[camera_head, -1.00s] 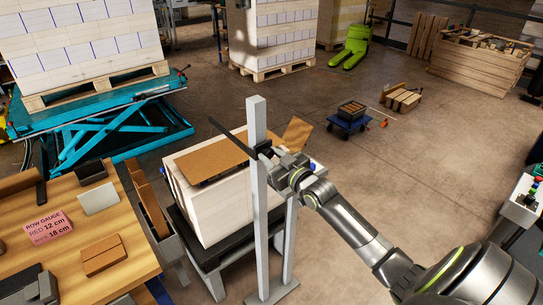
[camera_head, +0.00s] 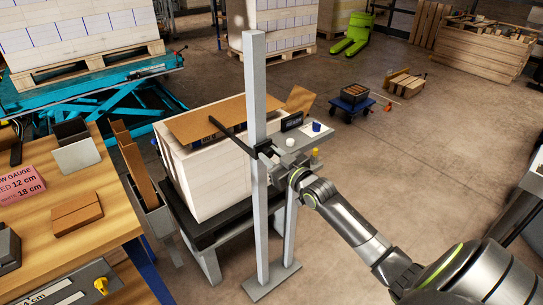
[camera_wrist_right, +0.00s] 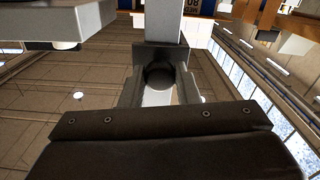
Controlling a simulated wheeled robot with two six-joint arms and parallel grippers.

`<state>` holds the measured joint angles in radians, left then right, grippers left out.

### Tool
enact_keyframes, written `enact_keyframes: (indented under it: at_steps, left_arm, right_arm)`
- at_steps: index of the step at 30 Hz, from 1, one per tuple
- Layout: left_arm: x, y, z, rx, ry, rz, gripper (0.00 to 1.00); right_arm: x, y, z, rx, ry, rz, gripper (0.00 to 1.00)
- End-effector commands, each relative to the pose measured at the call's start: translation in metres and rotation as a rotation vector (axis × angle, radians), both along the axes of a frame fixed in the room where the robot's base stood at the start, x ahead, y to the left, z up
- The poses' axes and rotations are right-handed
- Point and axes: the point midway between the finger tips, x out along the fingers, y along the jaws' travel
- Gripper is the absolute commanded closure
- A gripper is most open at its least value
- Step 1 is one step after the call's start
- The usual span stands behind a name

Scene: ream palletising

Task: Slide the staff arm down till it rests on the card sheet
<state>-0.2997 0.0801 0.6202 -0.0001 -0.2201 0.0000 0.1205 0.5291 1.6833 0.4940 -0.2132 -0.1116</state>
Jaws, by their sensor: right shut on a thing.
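The staff (camera_head: 256,190) is a tall grey post standing upright on a flat foot in front of the ream stack (camera_head: 210,185). Its arm (camera_head: 230,136) is a thin dark bar reaching from a dark slider on the post towards the back left. The brown card sheet (camera_head: 190,127) lies on top of the stack. The bar crosses in front of or over the sheet; I cannot tell whether they touch. My right gripper (camera_head: 275,165) is shut on the staff arm at the slider, right of the post. In the right wrist view its jaws (camera_wrist_right: 160,88) close around a dark round part. My left gripper is not in view.
A small grey shelf (camera_head: 300,140) with small items sits right of the post. A blue trolley (camera_head: 351,104) stands beyond. The floor at right is open.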

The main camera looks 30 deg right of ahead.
Motion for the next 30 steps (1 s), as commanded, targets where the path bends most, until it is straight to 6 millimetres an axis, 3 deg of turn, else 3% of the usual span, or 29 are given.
enact_keyframes:
  at_steps: [11, 12, 16, 26, 30]
  left_arm:
    - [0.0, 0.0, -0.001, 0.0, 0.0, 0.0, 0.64]
    - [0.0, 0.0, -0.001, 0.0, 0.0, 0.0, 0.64]
    - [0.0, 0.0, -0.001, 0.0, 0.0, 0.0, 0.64]
    - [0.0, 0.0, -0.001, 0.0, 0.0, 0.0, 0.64]
    - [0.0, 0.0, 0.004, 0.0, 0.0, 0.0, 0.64]
  right_arm:
    - [0.0, 0.0, -0.003, 0.002, 0.004, -0.001, 1.0]
    - [0.0, 0.0, -0.003, 0.002, 0.004, -0.001, 0.68]
    - [0.0, 0.0, -0.003, 0.001, 0.003, 0.0, 0.51]
    - [-0.002, 0.0, -0.002, 0.0, 0.001, 0.0, 0.49]
    - [-0.013, -0.002, -0.001, -0.001, 0.003, -0.001, 0.49]
